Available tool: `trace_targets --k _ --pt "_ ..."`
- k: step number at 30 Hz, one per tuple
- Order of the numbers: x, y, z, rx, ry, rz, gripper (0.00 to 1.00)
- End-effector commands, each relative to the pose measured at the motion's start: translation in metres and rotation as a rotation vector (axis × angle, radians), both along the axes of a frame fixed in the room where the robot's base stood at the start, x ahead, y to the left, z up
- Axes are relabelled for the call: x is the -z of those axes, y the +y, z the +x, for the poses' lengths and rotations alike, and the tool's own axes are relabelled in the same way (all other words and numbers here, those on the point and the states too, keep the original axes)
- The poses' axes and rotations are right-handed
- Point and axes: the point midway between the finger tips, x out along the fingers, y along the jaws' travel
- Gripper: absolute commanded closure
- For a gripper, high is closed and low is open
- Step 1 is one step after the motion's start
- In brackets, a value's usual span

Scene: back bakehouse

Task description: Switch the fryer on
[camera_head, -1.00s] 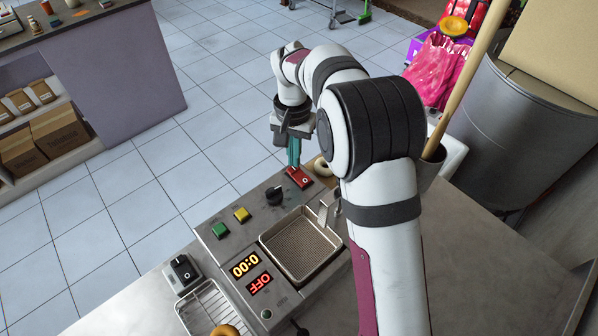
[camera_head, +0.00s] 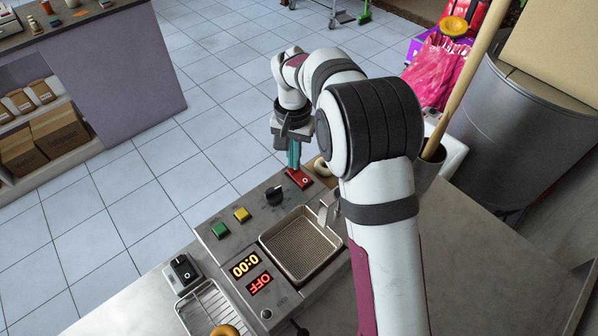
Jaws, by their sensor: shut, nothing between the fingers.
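The fryer (camera_head: 222,262) is a grey metal unit on the counter, with a mesh basket (camera_head: 300,245) set in it. Its display (camera_head: 259,284) reads OFF in red, and a second display (camera_head: 244,264) reads 0:00 in yellow. On its panel are a green button (camera_head: 220,230), a yellow button (camera_head: 241,214), a black knob (camera_head: 274,196) and a red rocker switch (camera_head: 299,178) at the far end. My gripper (camera_head: 294,166) is shut and empty, its teal fingers pointing down right at the red switch. I cannot tell whether the fingertips touch it.
A separate black switch box (camera_head: 182,272) and a wire rack (camera_head: 207,306) with a doughnut (camera_head: 225,331) are at the near left. A pale ring doughnut (camera_head: 322,166) lies beyond the red switch. The counter (camera_head: 480,250) at right is clear.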

Motion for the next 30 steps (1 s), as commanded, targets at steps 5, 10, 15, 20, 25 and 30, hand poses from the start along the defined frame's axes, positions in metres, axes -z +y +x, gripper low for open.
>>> trace_targets --k 5,10,15,20,25,30 --pt "0.003 0.000 0.000 0.000 0.000 0.000 1.00" --pt "0.006 0.000 0.000 -0.001 0.000 0.000 1.00" --pt "0.008 0.000 0.000 0.000 0.001 0.000 1.00" --pt "0.011 0.000 0.000 0.000 0.002 0.000 1.00" --pt "0.007 0.000 0.000 0.000 0.000 0.000 1.00" --pt "-0.012 0.000 0.000 0.000 -0.001 0.001 1.00"
